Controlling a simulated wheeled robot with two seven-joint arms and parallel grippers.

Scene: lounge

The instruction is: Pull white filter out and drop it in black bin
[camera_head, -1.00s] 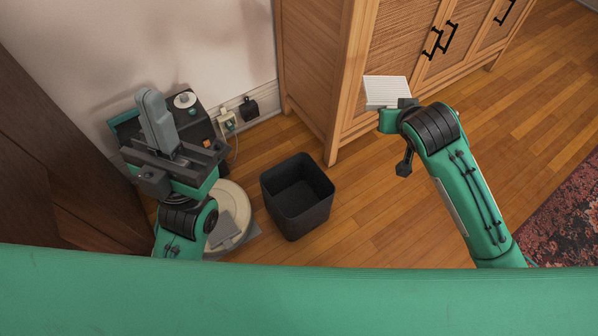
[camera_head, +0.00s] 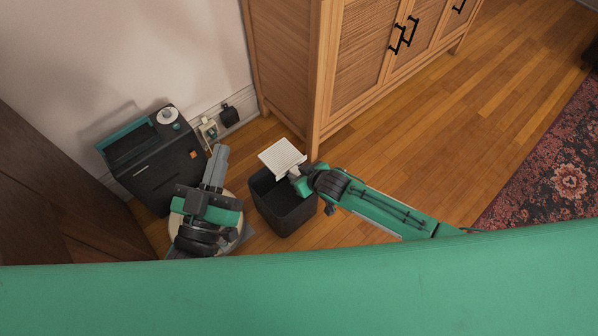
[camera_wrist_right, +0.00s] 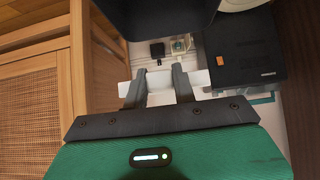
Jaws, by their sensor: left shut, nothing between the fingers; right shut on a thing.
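The white ribbed filter (camera_head: 282,157) is held in my right gripper (camera_head: 298,172), above the back part of the black bin (camera_head: 287,222). In the right wrist view the white filter (camera_wrist_right: 203,79) shows between and beside the two fingers (camera_wrist_right: 160,90), and a dark shape, likely the bin (camera_wrist_right: 160,14), fills the top. The bin stands upright on the floor, its opening partly hidden by the filter and gripper. My left gripper (camera_head: 218,155) is shut and empty, beside the black appliance (camera_head: 160,178), which has a teal edge and a white knob.
A wooden cabinet (camera_head: 285,70) with woven doors stands behind the bin. Wall sockets with plugs (camera_head: 209,128) are beside the appliance. A round pale object (camera_head: 233,195) lies under my left arm. Wood floor (camera_head: 440,130) is clear to the right, up to a patterned rug (camera_head: 550,170).

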